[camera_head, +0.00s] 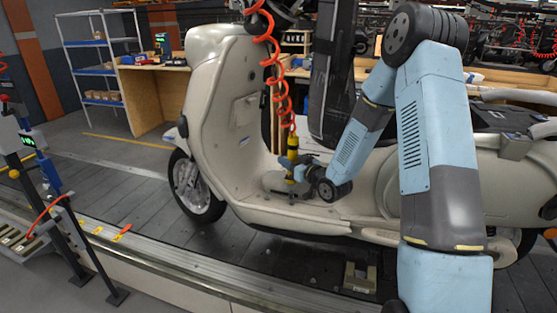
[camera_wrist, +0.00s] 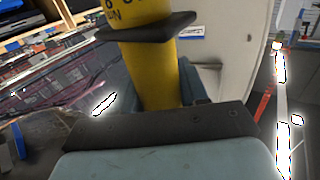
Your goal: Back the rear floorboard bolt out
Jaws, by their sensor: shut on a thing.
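The cream scooter (camera_head: 232,130) stands side-on on the slat conveyor (camera_head: 130,185). My gripper (camera_head: 296,172) is shut on an upright yellow power driver (camera_head: 292,145) above the scooter's floorboard (camera_head: 262,197). In the wrist view the driver's yellow body (camera_wrist: 150,75), with a dark collar, rises from behind my gripper's dark finger (camera_wrist: 165,135). The driver's lower end is near the floorboard; I cannot tell whether it touches. The rear floorboard bolt cannot be made out; my gripper and arm cover that area.
An orange coiled hose (camera_head: 272,65) hangs down to the driver. A stand (camera_head: 60,190) with a small display is at the left. A wooden workbench (camera_head: 155,95) and a shelf rack (camera_head: 95,70) are behind.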

